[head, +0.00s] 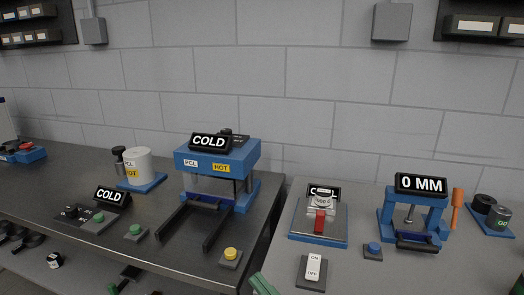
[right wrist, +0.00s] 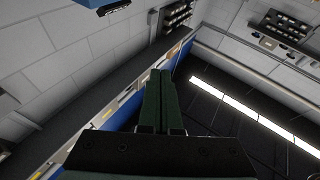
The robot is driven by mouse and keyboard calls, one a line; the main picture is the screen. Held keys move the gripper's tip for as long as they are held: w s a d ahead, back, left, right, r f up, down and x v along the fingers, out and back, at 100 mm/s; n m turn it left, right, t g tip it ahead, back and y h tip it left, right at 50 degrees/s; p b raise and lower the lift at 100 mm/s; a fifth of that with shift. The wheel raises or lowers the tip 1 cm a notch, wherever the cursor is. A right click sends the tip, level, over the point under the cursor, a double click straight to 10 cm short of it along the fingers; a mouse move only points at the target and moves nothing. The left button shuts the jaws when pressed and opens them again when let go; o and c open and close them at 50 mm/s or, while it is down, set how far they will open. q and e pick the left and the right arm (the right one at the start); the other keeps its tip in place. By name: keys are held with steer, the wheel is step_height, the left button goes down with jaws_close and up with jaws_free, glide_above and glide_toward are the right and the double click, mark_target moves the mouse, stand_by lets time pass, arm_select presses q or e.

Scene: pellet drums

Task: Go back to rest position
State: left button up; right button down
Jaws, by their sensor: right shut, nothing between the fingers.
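My right gripper (head: 262,285) shows at the bottom edge of the head view as green fingertips, in front of the gap between the two benches. In the right wrist view its two green fingers (right wrist: 161,98) lie side by side, shut with nothing between them. That view looks along the fingers toward walls and a strip light, with no bench item at the fingertips. My left gripper is not in view.
A dark steel bench (head: 150,215) stands left, with a blue press (head: 217,158), a white pot (head: 138,167) and buttons. A grey bench (head: 345,265) stands right, with a blue gauge stand (head: 385,215), a red-handled device (head: 320,222) and a switch (head: 312,272). Grey block wall behind.

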steer(key=s+d+f+m+h, duration=0.1)
steer(key=d+f+m+h, duration=0.5)
steer(key=f, duration=0.5)
steer(key=s+d+f+g+h+p, duration=0.1)
steer(key=s+d+f+g+h, duration=0.2)
steer(key=s+d+f, duration=0.2)
steer(key=s+d+f+m+g+h+p, duration=0.1)
steer(key=s+d+f+g+h, duration=0.2)
steer(key=s+f, duration=0.7)
step_height(320, 180, down, 3)
steer(key=d+h, duration=0.1)
steer(key=d, duration=0.1)
steer(key=shift+s+d+f+g, duration=0.2)
steer(key=shift+s+d+g, duration=0.15)
steer(key=shift+g, duration=0.05)
